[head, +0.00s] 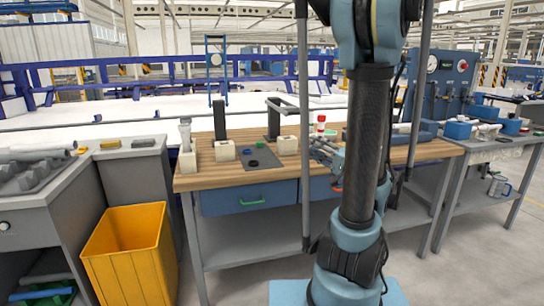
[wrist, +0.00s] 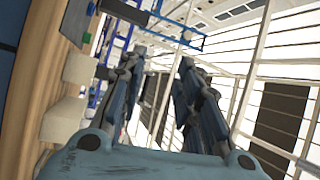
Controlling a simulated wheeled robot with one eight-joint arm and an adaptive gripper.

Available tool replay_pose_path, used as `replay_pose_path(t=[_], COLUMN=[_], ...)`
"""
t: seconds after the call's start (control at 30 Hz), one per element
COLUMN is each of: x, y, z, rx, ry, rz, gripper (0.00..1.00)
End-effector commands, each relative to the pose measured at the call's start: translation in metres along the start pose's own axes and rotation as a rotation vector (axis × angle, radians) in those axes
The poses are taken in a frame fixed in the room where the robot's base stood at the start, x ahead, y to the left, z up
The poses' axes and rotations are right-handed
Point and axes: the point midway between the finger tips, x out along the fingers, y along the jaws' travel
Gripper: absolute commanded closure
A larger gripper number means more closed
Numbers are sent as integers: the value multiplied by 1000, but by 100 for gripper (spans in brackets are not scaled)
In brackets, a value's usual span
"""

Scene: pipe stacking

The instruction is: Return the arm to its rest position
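My gripper (head: 322,150) hangs over the right half of the wooden workbench (head: 213,178) in the head view, partly behind my own arm. In the wrist view the two fingers of my gripper (wrist: 160,58) stand apart with nothing between them. Pale blocks (head: 224,151) stand along the bench. A grey pipe piece (head: 185,135) stands on the far-left block. Whether my gripper touches anything on the bench cannot be told.
A grey mat (head: 262,161) with dark rings lies on the bench. A red-capped bottle (head: 320,123) stands near my gripper. A yellow bin (head: 130,255) is left of the bench, beside a grey counter (head: 125,152). A second table (head: 490,150) stands to the right.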

Motion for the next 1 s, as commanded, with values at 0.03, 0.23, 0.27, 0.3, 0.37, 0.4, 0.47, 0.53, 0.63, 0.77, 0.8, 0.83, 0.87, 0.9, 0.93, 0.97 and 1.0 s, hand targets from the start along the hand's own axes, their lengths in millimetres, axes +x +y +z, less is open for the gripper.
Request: replay_pose_path(t=[0.03, 0.23, 0.27, 0.3, 0.37, 0.4, 0.47, 0.53, 0.63, 0.77, 0.8, 0.83, 0.87, 0.9, 0.93, 0.97, 1.0], x=[4, 12, 13, 12, 9, 7, 1, -8, -24, -51, -60, -67, -74, -84, -92, -99, -110], y=[5, 40, 46, 54, 67, 74, 85, 97, 112, 127, 131, 133, 135, 138, 139, 140, 142], z=[8, 46, 52, 61, 74, 83, 94, 107, 121, 136, 139, 141, 142, 143, 143, 144, 143], rx=[1, -5, -8, -13, -24, -33, -49, -70, -109, -171, -193, -210, -228, -254, -274, -295, -324], ry=[-24, -148, -171, -201, -245, -275, -317, -364, -428, -506, -527, -543, -558, -577, -591, -605, -621], rz=[32, 229, 266, 318, 394, 444, 519, 607, 732, 892, 941, 977, 1014, 1061, 1098, 1132, 1179], gripper=[69, 69, 69, 69, 69, 69, 69, 69, 69, 69, 69, 69, 69, 69, 69, 69, 69])
